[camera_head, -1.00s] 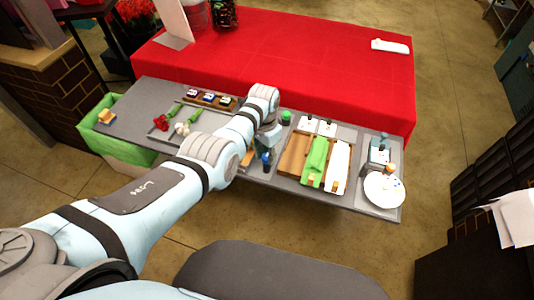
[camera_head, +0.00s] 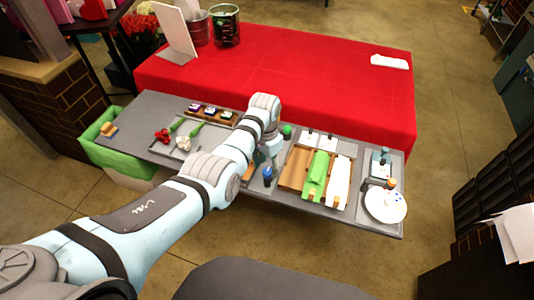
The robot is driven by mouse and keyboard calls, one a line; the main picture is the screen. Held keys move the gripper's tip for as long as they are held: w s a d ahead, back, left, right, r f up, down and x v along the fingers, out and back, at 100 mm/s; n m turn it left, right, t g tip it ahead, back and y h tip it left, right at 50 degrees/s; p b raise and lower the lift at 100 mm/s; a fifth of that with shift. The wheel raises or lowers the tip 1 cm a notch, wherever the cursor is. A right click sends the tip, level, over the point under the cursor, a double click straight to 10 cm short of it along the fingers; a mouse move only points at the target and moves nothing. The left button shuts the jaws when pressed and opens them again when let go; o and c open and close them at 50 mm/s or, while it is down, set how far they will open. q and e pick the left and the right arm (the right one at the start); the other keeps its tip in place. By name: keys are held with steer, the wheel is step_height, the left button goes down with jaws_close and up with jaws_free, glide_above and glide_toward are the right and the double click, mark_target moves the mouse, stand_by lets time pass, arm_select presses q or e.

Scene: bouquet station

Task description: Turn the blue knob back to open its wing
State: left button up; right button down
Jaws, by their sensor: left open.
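A small blue-topped piece (camera_head: 267,173), which looks like the blue knob, stands at the front edge of the grey table (camera_head: 144,112). My left gripper (camera_head: 268,152) points down just behind it, open. Its fingers are small and partly hidden by my own wrist, and I cannot tell whether they touch the knob. A green knob (camera_head: 287,131) stands behind and to the right of the gripper. A wooden tray (camera_head: 293,172) lies to the right, with a green cloth (camera_head: 316,172) and a white strip. I cannot make out the wing clearly. My right gripper is out of view.
A green-lined bin (camera_head: 110,148) stands at far left. A red-covered table (camera_head: 290,60) runs behind.

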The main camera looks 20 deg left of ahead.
mark_target(266, 170)
arm_select(q)
step_height(266, 170, up, 10)
steer(key=shift+a, duration=0.15)
stand_by(0.3)
